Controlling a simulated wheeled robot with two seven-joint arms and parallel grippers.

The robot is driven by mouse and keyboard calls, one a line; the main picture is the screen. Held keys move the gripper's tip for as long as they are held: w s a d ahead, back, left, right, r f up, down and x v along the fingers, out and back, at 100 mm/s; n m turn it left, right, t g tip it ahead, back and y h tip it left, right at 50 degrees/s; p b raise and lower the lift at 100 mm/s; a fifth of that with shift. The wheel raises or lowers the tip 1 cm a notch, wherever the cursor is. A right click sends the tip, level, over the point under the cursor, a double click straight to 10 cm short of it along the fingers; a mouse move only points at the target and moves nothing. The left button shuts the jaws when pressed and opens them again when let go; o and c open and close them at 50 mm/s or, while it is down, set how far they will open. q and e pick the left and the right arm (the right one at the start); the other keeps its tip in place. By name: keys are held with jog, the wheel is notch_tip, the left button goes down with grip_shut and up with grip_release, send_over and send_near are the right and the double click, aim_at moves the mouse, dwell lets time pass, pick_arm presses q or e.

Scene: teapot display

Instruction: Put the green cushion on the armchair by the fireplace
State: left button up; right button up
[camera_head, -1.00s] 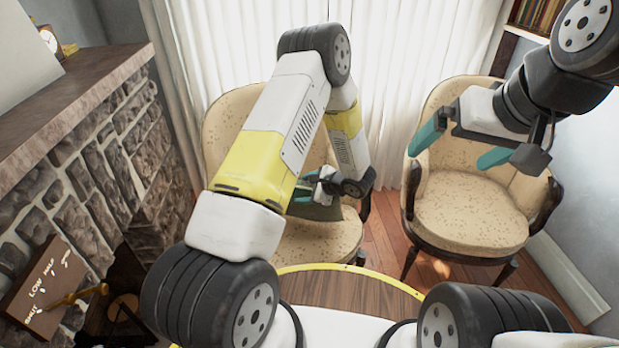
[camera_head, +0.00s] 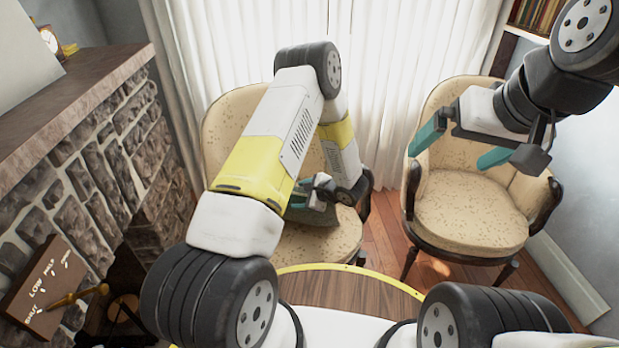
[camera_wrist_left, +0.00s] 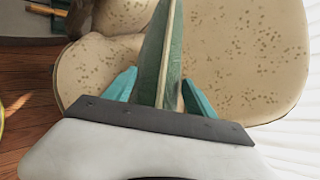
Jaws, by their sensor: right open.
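The green cushion (camera_head: 318,214) is at the left armchair (camera_head: 225,125), the one beside the stone fireplace (camera_head: 85,165). In the left wrist view the cushion (camera_wrist_left: 160,50) is seen edge-on between the teal fingers of my left gripper (camera_wrist_left: 158,88), which is shut on it. In the head view my left gripper (camera_head: 308,192) is partly hidden by its arm. The cushion is over the seat (camera_head: 320,245); whether its lower edge touches the seat is unclear. My right gripper (camera_head: 455,148) is open and empty, in front of the right armchair (camera_head: 465,215).
White curtains (camera_head: 395,60) hang behind the chairs. A strip of wooden floor (camera_head: 380,225) separates the armchairs.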

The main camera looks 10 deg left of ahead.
pick_arm(q)
jog(key=o, duration=0.5)
jog(key=shift+c, duration=0.2)
jog(key=v, duration=1.2)
jog(key=s+a+r+n+g+h, duration=0.15)
jog(key=s+a+r+n, duration=0.25)
jog(key=r, duration=0.5)
jog(key=s+a+r+n+g, duration=0.3)
jog(key=s+a+r+n, duration=0.15)
jog(key=r, duration=0.45)
jog(key=s+d+r+n+t+h, duration=0.1)
jog(key=s+r+n+h, duration=0.3)
jog(key=s+r, duration=0.4)
jog(key=s+d+r+n+t+h, duration=0.2)
jog(key=s+r+n+t+h, duration=0.1)
jog(key=s+r, duration=0.4)
jog(key=shift+s+r+n+t+h, duration=0.35)
jog(key=shift+r+t+h, duration=0.1)
jog(key=shift+h, duration=0.7)
